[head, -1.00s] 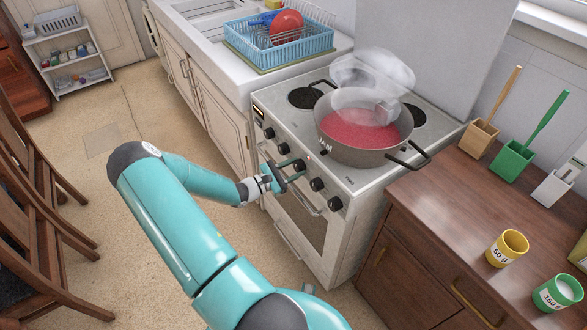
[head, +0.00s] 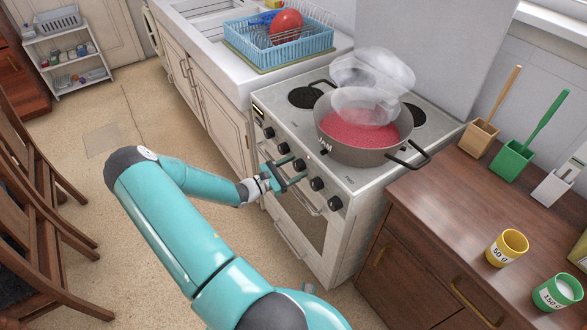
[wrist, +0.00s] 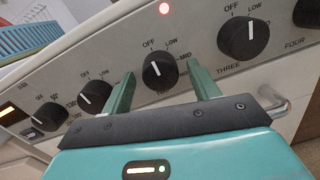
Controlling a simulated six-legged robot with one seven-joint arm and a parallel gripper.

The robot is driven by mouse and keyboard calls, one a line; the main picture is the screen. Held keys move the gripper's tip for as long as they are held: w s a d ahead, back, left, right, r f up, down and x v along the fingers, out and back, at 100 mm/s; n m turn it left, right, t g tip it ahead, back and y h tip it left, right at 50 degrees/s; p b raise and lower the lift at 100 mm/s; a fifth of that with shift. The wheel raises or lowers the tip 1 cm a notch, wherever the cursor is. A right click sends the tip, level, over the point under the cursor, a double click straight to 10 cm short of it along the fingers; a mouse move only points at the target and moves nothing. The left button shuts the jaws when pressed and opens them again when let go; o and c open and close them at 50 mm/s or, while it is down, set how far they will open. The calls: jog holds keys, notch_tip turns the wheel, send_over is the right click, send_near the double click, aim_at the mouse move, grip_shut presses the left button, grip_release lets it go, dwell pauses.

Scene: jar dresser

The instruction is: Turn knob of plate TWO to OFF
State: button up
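The stove (head: 345,235) has a front panel with a row of black knobs. In the wrist view, the knob of plate TWO (wrist: 160,73) is the one just left of the knob marked THREE; its own number is hidden. Its white pointer line is near vertical, leaning toward OFF. My gripper (wrist: 160,82) is open, one finger on each side of this knob, with visible gaps to it. In the head view my gripper (head: 281,176) is in front of the panel, by the middle knob (head: 299,164).
Knob THREE (wrist: 242,38) is close to the right finger; another knob (wrist: 95,97) is left of the left finger. A pot (head: 362,153) with red contents and pale vapor stands on the stove. An oven handle (head: 300,196) runs below the knobs.

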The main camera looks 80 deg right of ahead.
jog(key=shift+w, duration=0.1)
jog(key=v, duration=1.3)
jog(key=shift+a, duration=0.3)
jog(key=shift+w, duration=0.15)
jog(key=w+a+r+m+t+y, duration=0.35)
jog(key=w+a+r+t, duration=0.2)
jog(key=a+r, duration=0.45)
jog(key=w+a+r+m+t+y, duration=0.35)
jog(key=w+a+r+y, duration=0.35)
jog(key=a, duration=0.6)
jog(key=s+a+r+t+y, duration=0.1)
jog(key=s+a+r+t, duration=0.1)
jog(key=a+r+t, duration=0.3)
jog(key=s+a+r+t+y, duration=0.1)
jog(key=s+a+r+t, duration=0.2)
jog(key=a+r, duration=0.9)
jog(key=a+t, duration=0.1)
jog(key=a, duration=0.3)
jog(key=shift+s+a+r+t+y, duration=0.15)
jog(key=shift+s+r+t+y, duration=0.1)
jog(key=shift+s+t+y, duration=0.15)
